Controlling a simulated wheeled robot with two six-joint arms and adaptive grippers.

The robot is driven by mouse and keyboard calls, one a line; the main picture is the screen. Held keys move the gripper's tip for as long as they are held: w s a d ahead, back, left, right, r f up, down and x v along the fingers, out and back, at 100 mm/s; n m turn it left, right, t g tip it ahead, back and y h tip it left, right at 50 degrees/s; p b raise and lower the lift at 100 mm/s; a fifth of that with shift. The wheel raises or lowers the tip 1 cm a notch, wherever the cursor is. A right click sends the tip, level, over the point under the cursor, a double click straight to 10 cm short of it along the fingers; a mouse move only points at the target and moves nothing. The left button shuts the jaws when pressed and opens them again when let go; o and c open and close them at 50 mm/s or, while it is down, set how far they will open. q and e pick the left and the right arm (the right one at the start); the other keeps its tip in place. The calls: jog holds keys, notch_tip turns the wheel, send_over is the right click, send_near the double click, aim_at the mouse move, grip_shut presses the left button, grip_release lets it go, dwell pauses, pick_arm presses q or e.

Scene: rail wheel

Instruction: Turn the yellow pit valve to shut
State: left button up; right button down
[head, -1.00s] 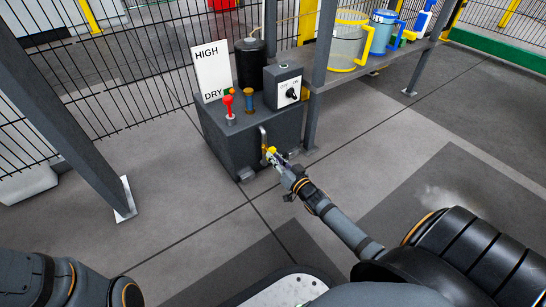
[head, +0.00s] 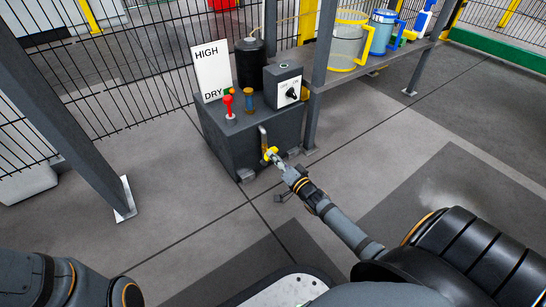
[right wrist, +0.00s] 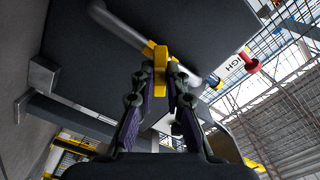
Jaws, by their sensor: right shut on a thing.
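The yellow pit valve (head: 270,153) is on a grey pipe (head: 263,136) at the front of a dark grey box (head: 245,146). In the right wrist view the yellow valve handle (right wrist: 160,62) stands between my right gripper's fingertips (right wrist: 162,78), across the grey pipe (right wrist: 118,27). My right gripper (head: 275,159) is shut on the handle, and its fingers hide part of it. My left gripper is out of view; only part of my left arm shows at the lower left of the head view.
Rack posts (head: 318,80) stand on both sides. A shelf at the right holds a clear yellow-rimmed jug (head: 346,45).

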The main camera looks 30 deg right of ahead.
jog(key=m, duration=0.6)
jog(key=c, duration=1.8)
grip_release()
jog(key=shift+m, duration=0.6)
jog(key=o, duration=0.6)
jog(key=shift+s+d+p, duration=0.15)
jog(key=shift+s+p, duration=1.25)
jog(key=shift+s, duration=0.35)
jog(key=shift+s+d+p, duration=0.15)
jog(key=shift+s+p, duration=1.2)
jog(key=shift+s, duration=0.4)
